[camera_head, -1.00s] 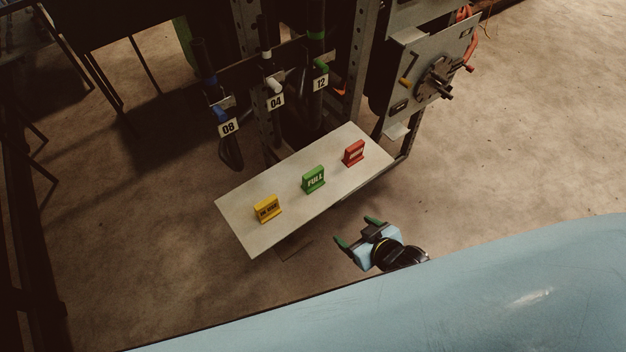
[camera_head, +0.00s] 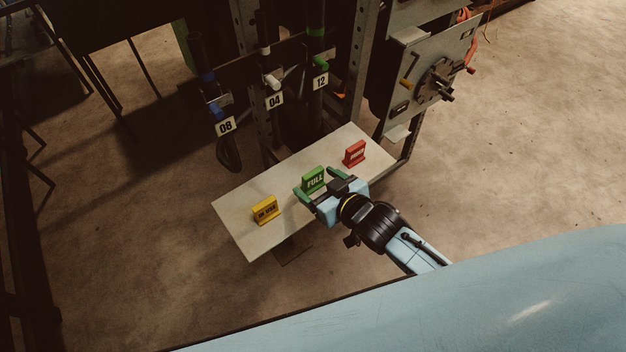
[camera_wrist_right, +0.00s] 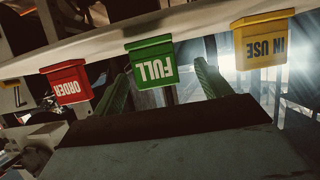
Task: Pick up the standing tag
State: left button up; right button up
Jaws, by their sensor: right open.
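Three tags stand in a row on a pale shelf (camera_head: 238,222): a yellow "IN USE" tag (camera_head: 265,210) at the left, a green "FULL" tag (camera_head: 314,179) in the middle and a red tag (camera_head: 354,153) at the right. My right gripper (camera_head: 318,183) is open, with its green-tipped fingers at the green tag. In the right wrist view the green tag (camera_wrist_right: 152,64) shows upside down ahead of and between the two fingers (camera_wrist_right: 162,88). I cannot tell whether they touch it. The red tag (camera_wrist_right: 69,82) and yellow tag (camera_wrist_right: 262,42) stand to either side. My left gripper is not in view.
Behind the shelf, hoses hang on a rack with number plates 08 (camera_head: 225,127), 04 (camera_head: 274,100) and 12 (camera_head: 320,81). A grey machine panel (camera_head: 427,80) stands at the right. The floor right of the shelf is clear.

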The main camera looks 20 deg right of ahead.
aim_at(315, 180)
jog(key=x, duration=0.3)
jog(key=b+x, duration=0.1)
jog(key=shift+w+d+f, duration=0.2)
jog(key=shift+w+f, duration=0.05)
jog(key=shift+w, duration=0.05)
jog(key=shift+w+a, duration=0.1)
jog(key=shift+w, duration=0.15)
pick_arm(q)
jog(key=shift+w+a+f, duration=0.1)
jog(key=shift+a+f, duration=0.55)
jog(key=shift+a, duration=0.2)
pick_arm(e)
jog(key=c, duration=1)
